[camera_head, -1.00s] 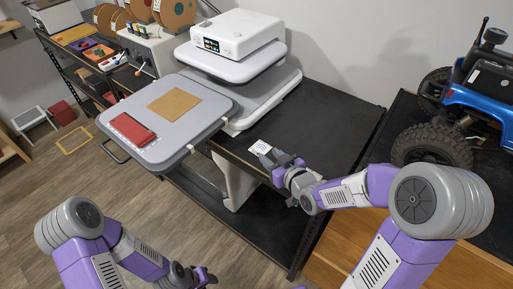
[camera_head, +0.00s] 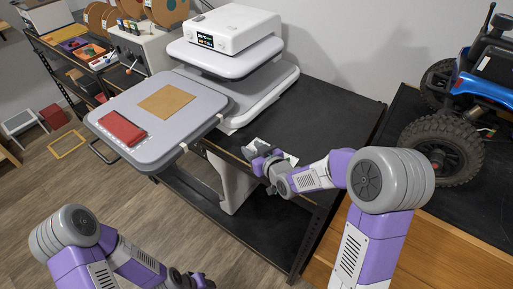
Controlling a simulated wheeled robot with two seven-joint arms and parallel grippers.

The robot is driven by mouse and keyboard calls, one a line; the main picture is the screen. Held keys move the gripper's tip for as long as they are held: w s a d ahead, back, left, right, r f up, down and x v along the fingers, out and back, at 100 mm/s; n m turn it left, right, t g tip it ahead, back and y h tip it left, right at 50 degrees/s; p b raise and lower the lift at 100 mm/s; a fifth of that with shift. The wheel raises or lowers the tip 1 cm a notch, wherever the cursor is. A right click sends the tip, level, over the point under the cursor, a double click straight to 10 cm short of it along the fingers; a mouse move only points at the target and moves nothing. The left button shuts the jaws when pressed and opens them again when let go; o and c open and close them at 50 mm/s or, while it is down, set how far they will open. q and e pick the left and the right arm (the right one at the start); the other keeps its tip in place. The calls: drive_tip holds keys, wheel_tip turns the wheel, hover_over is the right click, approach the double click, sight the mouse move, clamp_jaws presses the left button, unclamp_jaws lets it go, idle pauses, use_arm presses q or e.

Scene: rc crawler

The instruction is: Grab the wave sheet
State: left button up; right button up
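My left gripper (camera_head: 202,281) hangs at the bottom of the view, away from the table and partly cut off. Its opening is not clear.
A white heat press (camera_head: 230,30) stands on the black table (camera_head: 335,110). Its grey pull-out platen (camera_head: 180,100) holds a tan sheet (camera_head: 167,101) and a red folded cloth (camera_head: 122,129). A blue crawler (camera_head: 480,92) stands at right. The table's right middle is clear.

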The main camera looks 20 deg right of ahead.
clamp_jaws()
drive_tip(key=shift+r, duration=0.1)
idle(0.3)
